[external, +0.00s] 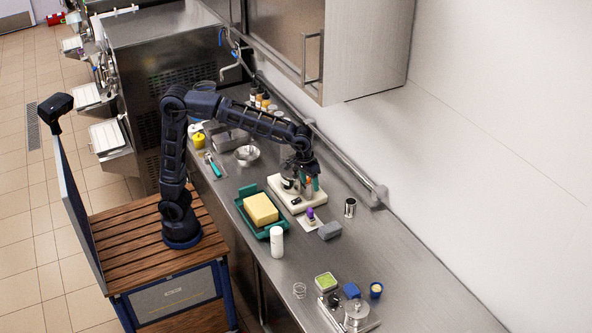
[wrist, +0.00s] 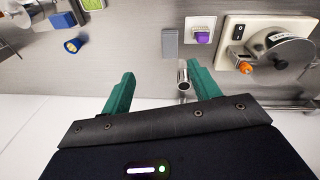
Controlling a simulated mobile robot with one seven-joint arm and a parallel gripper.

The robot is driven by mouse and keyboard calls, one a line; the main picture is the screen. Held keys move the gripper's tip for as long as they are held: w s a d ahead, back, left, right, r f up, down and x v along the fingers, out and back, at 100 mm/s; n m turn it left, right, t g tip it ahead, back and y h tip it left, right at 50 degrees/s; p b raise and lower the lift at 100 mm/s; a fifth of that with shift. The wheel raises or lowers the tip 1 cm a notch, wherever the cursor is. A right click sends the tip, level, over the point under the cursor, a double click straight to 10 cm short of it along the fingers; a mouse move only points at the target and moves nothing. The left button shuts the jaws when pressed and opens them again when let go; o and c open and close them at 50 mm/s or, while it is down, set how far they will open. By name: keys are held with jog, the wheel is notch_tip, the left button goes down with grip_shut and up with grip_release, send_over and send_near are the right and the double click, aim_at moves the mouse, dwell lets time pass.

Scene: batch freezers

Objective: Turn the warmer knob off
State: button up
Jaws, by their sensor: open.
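The warmer (external: 277,184) is a cream base on the steel counter. In the wrist view the warmer base (wrist: 231,49) is at the upper right, with a black rocker switch, a dark-topped round pot (wrist: 290,52) and an orange knob (wrist: 246,68) beside the pot. I cannot tell the knob's setting. My gripper (external: 308,183) is over the warmer in the external view and hides part of it. In the wrist view my gripper (wrist: 163,75) shows two teal fingers spread apart, with nothing held. The knob lies to the right of the fingers, apart from them.
A metal cylinder (wrist: 183,75) shows near the right finger. A grey block (external: 329,230) and a purple-topped piece (external: 310,214) stand beside the warmer. A teal tray (external: 243,211) holds a yellow block (external: 261,208). A white bottle (external: 277,242) stands in front. A wall rail (external: 345,165) runs behind.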

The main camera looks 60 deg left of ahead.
jog(key=s+d+f, duration=0.1)
jog(key=d+f, duration=0.3)
jog(key=d, duration=0.6)
jog(key=s+d+f, duration=0.1)
jog(key=d+f, duration=0.2)
jog(key=d, duration=0.6)
jog(key=n+g+y, duration=0.1)
send_over(333, 298)
notch_tip(333, 298, down, 10)
notch_tip(333, 298, down, 11)
jog(key=shift+d+r, duration=0.1)
jog(key=shift+d, duration=0.05)
jog(key=shift+c, duration=0.4)
jog(key=c, duration=0.9)
